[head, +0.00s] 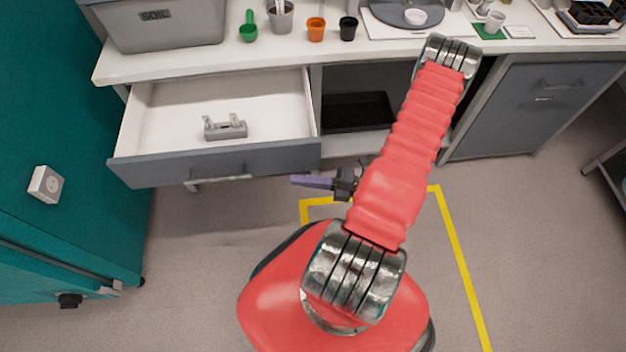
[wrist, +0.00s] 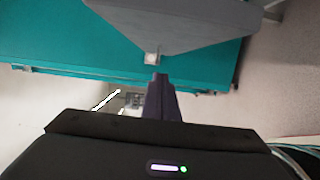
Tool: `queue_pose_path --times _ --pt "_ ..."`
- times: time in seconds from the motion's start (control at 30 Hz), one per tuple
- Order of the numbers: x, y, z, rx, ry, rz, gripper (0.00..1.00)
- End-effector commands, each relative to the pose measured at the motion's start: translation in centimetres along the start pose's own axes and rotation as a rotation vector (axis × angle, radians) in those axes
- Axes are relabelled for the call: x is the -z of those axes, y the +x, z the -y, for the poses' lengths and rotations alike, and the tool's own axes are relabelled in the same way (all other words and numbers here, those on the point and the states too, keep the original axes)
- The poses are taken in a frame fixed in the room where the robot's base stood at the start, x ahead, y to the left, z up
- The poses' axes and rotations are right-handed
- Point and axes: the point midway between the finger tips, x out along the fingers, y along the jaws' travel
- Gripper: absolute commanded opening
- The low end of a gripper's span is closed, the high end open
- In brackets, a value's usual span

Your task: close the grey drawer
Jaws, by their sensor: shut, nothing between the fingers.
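The grey drawer (head: 213,165) stands pulled out from under the bench at the left in the head view. Its front is grey with a bar handle (head: 218,178), and its inside is white. A small grey bracket-like item (head: 226,128) lies in it. My gripper (head: 297,181) is low at the right end of the drawer front, pointing left, its purple fingers together and empty. I cannot tell whether it touches the front. In the wrist view the fingers (wrist: 160,82) are together; I cannot tell whether the grey panel (wrist: 175,25) above them is the drawer.
A teal cabinet (head: 50,120) with a white socket (head: 46,184) stands at the left. The bench top (head: 250,62) holds a grey soil bin (head: 160,30) and several cups. An open dark compartment (head: 357,112) is right of the drawer. The floor in front of the drawer is clear.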

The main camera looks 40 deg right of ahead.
Motion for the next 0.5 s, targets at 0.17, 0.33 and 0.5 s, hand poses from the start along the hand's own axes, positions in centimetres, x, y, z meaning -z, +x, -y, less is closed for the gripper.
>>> queue_pose_path --times 0.17,0.33,0.5 --pt "0.1 2.0 0.0 0.000 0.001 -0.004 0.00" --pt "0.1 3.7 0.0 0.000 0.001 -0.004 0.00" --pt "-1.5 4.7 0.0 0.001 -0.004 -0.003 0.00"
